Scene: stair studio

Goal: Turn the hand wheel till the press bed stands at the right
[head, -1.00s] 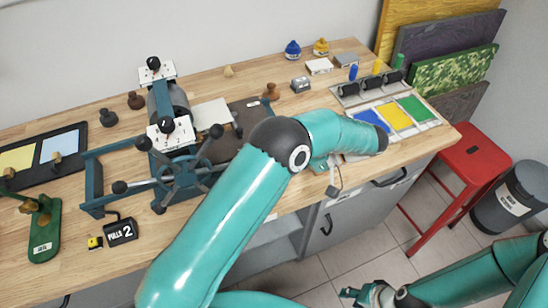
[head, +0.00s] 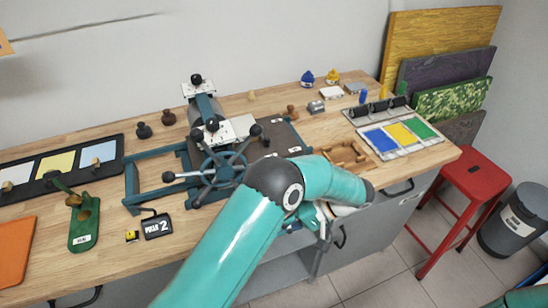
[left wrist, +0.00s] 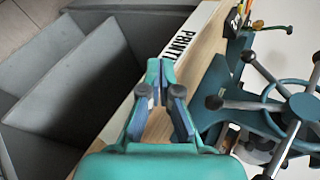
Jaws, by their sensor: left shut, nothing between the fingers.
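The hand wheel (head: 222,170) is a dark spoked wheel with black knobs on the front of the blue-grey press (head: 135,175). The press bed (head: 283,140), a dark flat plate, sticks out to the right of the roller, with a white sheet (head: 243,125) at its left part. The left side of the press frame is empty. My left gripper (left wrist: 157,75) is shut and empty. In the left wrist view it is left of the wheel (left wrist: 304,107) and apart from it. In the head view it is largely hidden behind my arm, near the table's front edge. My right gripper is out of view.
A "PULLS 2" counter (head: 157,227) and a green stand (head: 84,225) are on the table left of the wheel. A wooden tray (head: 345,155) and ink pads (head: 400,135) lie at the right. A red stool (head: 478,180) stands beyond the table.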

